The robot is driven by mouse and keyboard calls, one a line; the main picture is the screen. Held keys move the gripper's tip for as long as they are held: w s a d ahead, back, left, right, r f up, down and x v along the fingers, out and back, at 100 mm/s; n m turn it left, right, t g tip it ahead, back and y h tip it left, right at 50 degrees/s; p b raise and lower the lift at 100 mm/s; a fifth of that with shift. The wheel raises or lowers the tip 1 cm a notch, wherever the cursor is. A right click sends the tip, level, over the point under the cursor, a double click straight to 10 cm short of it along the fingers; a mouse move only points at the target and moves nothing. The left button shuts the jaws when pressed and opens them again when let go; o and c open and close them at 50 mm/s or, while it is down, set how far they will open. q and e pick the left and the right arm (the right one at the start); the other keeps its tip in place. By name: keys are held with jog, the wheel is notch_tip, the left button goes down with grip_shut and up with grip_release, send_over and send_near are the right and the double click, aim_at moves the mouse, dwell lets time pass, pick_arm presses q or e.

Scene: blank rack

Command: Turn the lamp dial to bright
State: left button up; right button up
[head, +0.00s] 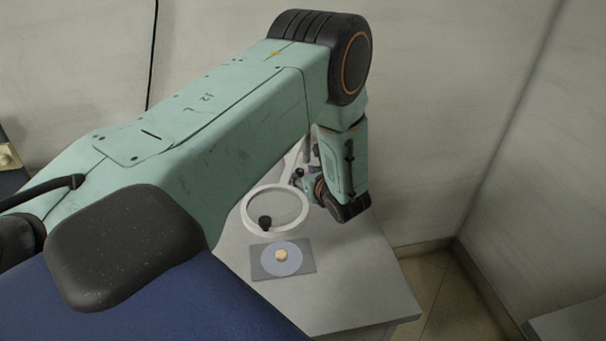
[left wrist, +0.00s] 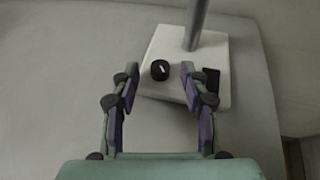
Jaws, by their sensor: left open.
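The lamp shows in the head view as a white ring (head: 247,216) above the table, partly behind my left forearm. In the left wrist view its white base (left wrist: 221,58) carries a grey post (left wrist: 195,25) and a round black dial (left wrist: 160,70) with a short white mark on top. My left gripper (left wrist: 159,76) is open, its two purple-padded fingers on either side of the dial in the picture. I cannot tell whether they touch it. In the head view the left gripper (head: 308,182) is small and partly hidden by my arm. My right gripper is not in view.
A grey plate (head: 260,270) with a pale blue disc and a small cream round piece lies on the grey table (head: 350,290) in front of the ring. A dark rectangle (left wrist: 211,80) is on the lamp base right of the dial. Walls stand behind and at right.

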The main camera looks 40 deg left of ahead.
pick_arm(q)
jog(key=shift+w+a+f, duration=0.15)
jog(key=shift+a, duration=0.1)
jog(key=shift+c, duration=0.5)
grip_shut()
